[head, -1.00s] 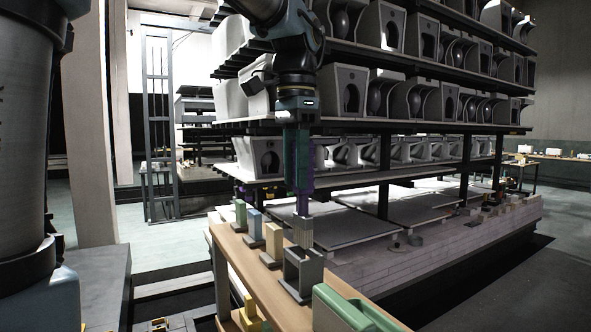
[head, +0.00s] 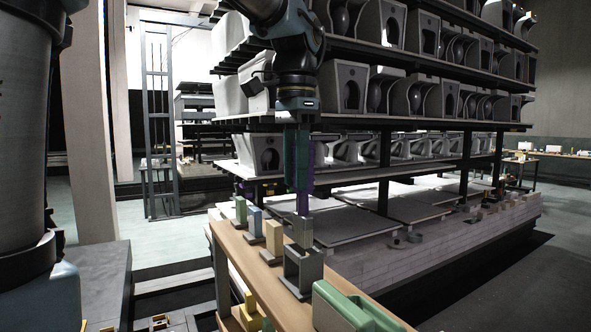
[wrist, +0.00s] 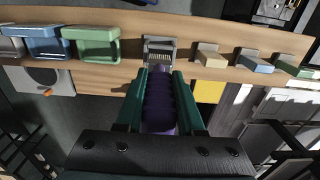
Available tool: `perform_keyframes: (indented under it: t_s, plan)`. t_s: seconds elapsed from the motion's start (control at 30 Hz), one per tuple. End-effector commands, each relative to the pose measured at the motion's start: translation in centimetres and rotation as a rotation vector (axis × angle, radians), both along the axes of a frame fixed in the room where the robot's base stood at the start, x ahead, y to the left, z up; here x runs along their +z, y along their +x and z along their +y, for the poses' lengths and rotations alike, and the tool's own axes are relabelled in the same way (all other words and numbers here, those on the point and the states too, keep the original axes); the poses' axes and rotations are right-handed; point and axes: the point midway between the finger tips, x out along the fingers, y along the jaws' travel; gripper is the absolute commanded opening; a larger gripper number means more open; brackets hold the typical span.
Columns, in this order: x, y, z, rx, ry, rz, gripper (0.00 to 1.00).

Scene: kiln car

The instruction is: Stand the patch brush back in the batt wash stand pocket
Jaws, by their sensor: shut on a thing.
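My gripper (head: 303,185) is shut on the purple handle of the patch brush (wrist: 160,105), with its green fingers on either side. The brush hangs about upright, and its grey bristle end (head: 300,230) points down. A grey open-topped box (head: 304,274), which looks like the batt wash stand pocket, stands on the wooden bench below the brush. It also shows ahead of the fingers in the wrist view (wrist: 160,45). The bristle end appears just above and behind the box's rim in the head view. I cannot tell whether any of it is inside.
Tan (head: 273,238), blue (head: 255,221) and green (head: 240,211) blocks line the wooden bench (head: 246,258) beyond the box. A green bin (head: 350,309) stands close on the near side. A loaded kiln car (head: 440,235) fills the back right.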

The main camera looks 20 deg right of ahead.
Motion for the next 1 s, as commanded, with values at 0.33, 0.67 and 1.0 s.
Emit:
perform_keyframes:
  t_s: [0.33, 0.67, 1.0]
  plan:
    - [0.13, 0.00, 0.01, 0.000, 0.000, 0.000, 0.00]
    - [-0.09, 0.00, -0.01, 0.000, 0.000, 0.000, 0.00]
    - [-0.71, 0.01, 0.00, 0.000, 0.000, 0.000, 0.00]
